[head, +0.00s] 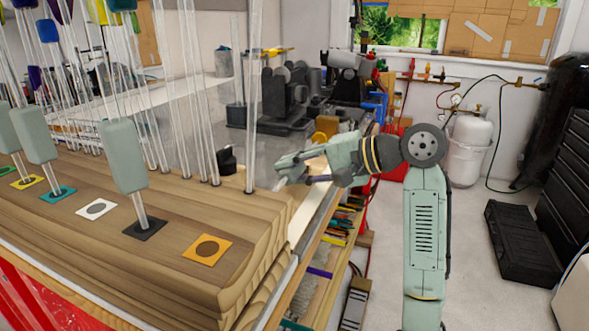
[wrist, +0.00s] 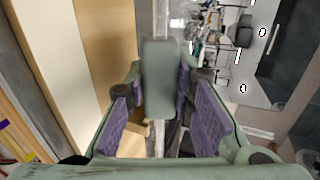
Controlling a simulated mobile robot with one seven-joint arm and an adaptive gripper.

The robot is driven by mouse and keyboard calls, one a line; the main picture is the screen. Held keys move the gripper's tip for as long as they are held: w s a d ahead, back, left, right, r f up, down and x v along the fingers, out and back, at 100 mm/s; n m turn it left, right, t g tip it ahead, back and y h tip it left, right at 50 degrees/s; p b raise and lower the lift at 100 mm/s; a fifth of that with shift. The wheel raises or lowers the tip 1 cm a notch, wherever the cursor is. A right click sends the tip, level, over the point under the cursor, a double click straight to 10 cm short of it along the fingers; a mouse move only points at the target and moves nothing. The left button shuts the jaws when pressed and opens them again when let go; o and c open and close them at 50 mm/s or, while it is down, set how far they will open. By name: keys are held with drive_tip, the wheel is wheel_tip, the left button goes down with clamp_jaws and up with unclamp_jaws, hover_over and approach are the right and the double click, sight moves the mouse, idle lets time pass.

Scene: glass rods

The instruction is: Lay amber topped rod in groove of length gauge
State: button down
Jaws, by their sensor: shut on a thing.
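My gripper (head: 284,174) is beyond the right end of the wooden rack (head: 60,238). In the wrist view its purple-padded fingers (wrist: 160,112) are shut on a grey-green sleeve (wrist: 158,65). Clear rod shows above and below the sleeve. The held rod's top colour is not visible, and the rod is hard to make out in the head view. The orange-marked hole (head: 207,249) in the rack is empty. I cannot clearly pick out the length gauge or its groove.
A sleeved rod (head: 123,157) stands in the black-marked hole, with other sleeved rods further left. The white-marked hole (head: 96,208) is empty. Tall clear rods (head: 250,110) stand along the rack's back, close to my gripper. Open floor (head: 465,240) lies to the right.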

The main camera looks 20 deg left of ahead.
drive_tip(key=shift+f, duration=0.35)
drive_tip(key=c, duration=1.3)
unclamp_jaws()
